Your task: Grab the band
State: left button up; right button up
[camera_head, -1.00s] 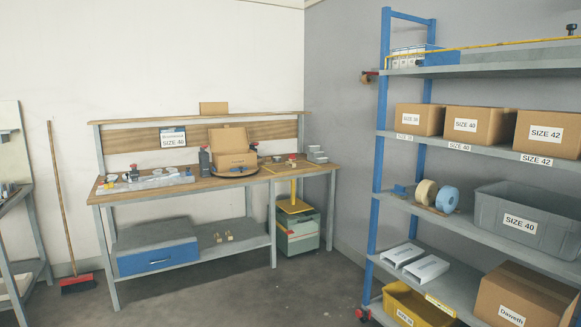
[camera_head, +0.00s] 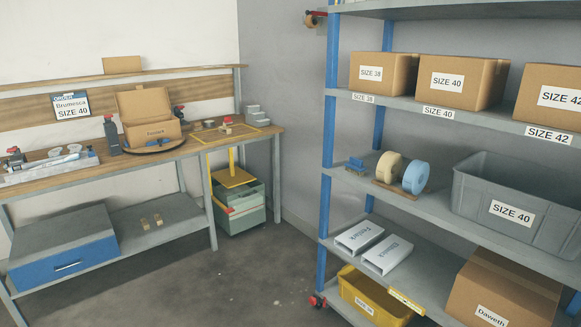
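A cream roll (camera_head: 389,168) and a light blue roll (camera_head: 417,173) stand upright side by side on a brown wooden base on the middle shelf of the rack. They look like rolls of band or tape; I cannot tell which thing is the band. A small blue object (camera_head: 356,164) sits just left of them. Another roll with a red part (camera_head: 311,20) hangs at the rack's upper left post. Neither of my grippers is in view.
The blue-posted rack (camera_head: 326,220) also holds SIZE 38, 40 and 42 cardboard boxes, a grey SIZE 40 bin (camera_head: 530,197), white packages (camera_head: 372,249) and a yellow bin (camera_head: 373,300). A workbench (camera_head: 120,166) carries an open carton (camera_head: 152,120). The floor (camera_head: 220,285) between them is clear.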

aim_at(220, 129)
jog(key=i+u, duration=0.2)
jog(key=i, duration=0.3)
jog(key=i+u, duration=0.2)
jog(key=i, duration=0.3)
jog(key=i+u, duration=0.2)
jog(key=i, duration=0.25)
jog(key=i+l+u, duration=0.2)
jog(key=i, duration=0.3)
jog(key=i+l+u, duration=0.2)
jog(key=i, duration=0.25)
jog(key=i+z, duration=0.15)
jog(key=i, duration=0.6)
jog(key=i+j+z, duration=0.1)
jog(key=i, duration=0.7)
